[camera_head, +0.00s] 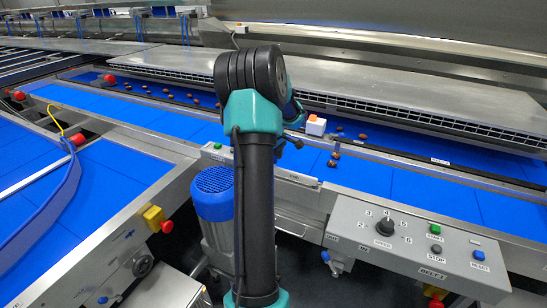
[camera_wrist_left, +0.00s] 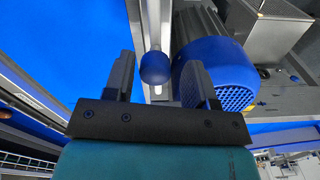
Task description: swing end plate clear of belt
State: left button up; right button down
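In the left wrist view my left gripper (camera_wrist_left: 160,85) is open, its two dark fingers spread apart. A blue ball knob (camera_wrist_left: 154,68) on a pale rod shows between the fingers in the picture. I cannot tell its depth, and I see no finger closed on it. The end plate itself cannot be made out for sure. The blue belt (camera_head: 420,185) runs across the head view and carries a few brown dates (camera_head: 333,160). A teal and black arm of mine rises in the middle of the head view and hides what is behind it. My right gripper is not seen.
A motor with a blue fan cover (camera_head: 212,192) stands left of the arm and fills the right of the left wrist view (camera_wrist_left: 218,72). A control box (camera_head: 405,240) with a knob and buttons is at front right. Red stop buttons (camera_head: 167,227) stick out at left.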

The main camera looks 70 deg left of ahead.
pick_arm(q)
jog(key=shift+o, duration=0.4)
jog(key=shift+w, duration=0.1)
jog(key=shift+r, duration=0.25)
notch_tip(320, 180, up, 17)
dwell(0.5)
